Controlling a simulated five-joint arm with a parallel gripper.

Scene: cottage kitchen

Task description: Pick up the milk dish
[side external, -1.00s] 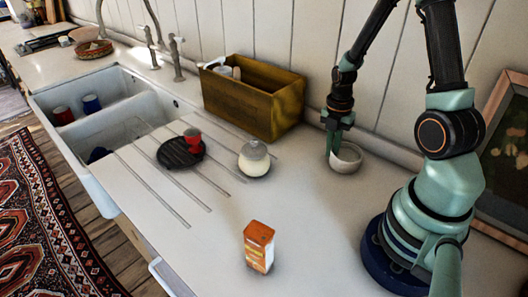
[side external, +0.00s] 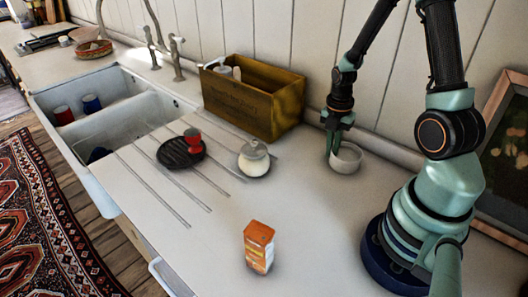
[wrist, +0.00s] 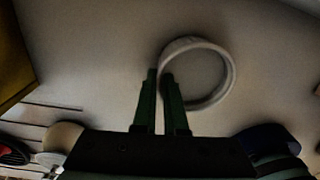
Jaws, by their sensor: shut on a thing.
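The milk dish (side external: 346,161) is a small, round, pale bowl on the counter, to the right of the wooden box. My gripper (side external: 335,152) points down at the dish's left side. In the wrist view the dish (wrist: 228,88) shows as a pale ring, and my gripper (wrist: 163,88) has its two green fingers at the near left part of its rim. The fingers are shut on the rim wall, one outside and one toward the inside. Whether the dish's base touches the counter is hard to tell.
A wooden box (side external: 240,103) stands against the wall at left. A sink (side external: 127,120) lies farther left. The counter's middle is clear.

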